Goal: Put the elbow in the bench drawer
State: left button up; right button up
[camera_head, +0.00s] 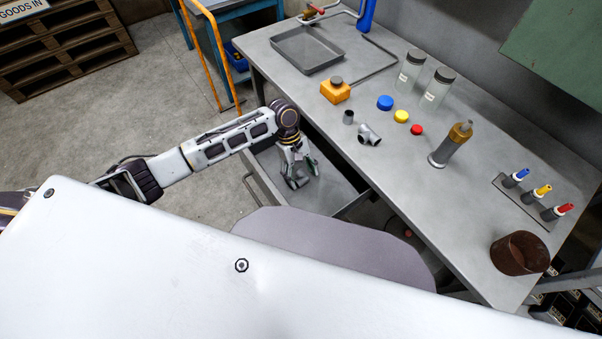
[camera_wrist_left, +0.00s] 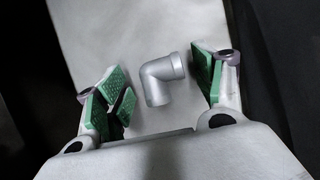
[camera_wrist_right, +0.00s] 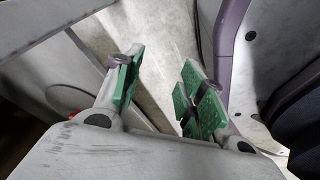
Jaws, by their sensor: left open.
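The grey elbow (camera_wrist_left: 158,82) lies on a pale flat surface between the spread fingers of my left gripper (camera_wrist_left: 162,90), apart from both green pads in the left wrist view. In the head view my left gripper (camera_head: 302,174) points down into the open bench drawer (camera_head: 335,187); the pale surface looks like the drawer's floor. The gripper partly hides the elbow there. My right gripper (camera_wrist_right: 163,90) is open with nothing between its fingers in the right wrist view; it is out of the head view.
An orange rail (camera_head: 216,55) stands left of the bench.

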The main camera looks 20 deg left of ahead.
jog(key=shift+w, duration=0.3)
pick_arm(q)
jog(key=shift+w+a+r, duration=0.1)
jog(key=shift+r, duration=0.25)
jog(key=p+v, duration=0.1)
jog(key=v, duration=1)
jog(key=shift+r+p, duration=0.2)
jog(key=shift+p, duration=0.2)
pick_arm(e)
jog(key=shift+s+d+f, duration=0.1)
jog(key=shift+s+d, duration=0.2)
jog(key=shift+s, duration=0.4)
jog(key=shift+s+d+f, duration=0.15)
jog(key=shift+s+d, duration=0.2)
jog(key=shift+s, duration=0.35)
jog(key=shift+s+d+f, duration=0.1)
jog(key=shift+s+d, duration=0.2)
jog(key=shift+s, duration=0.4)
pick_arm(q)
jog(key=shift+a, duration=0.1)
pick_arm(e)
jog(key=shift+w, duration=0.15)
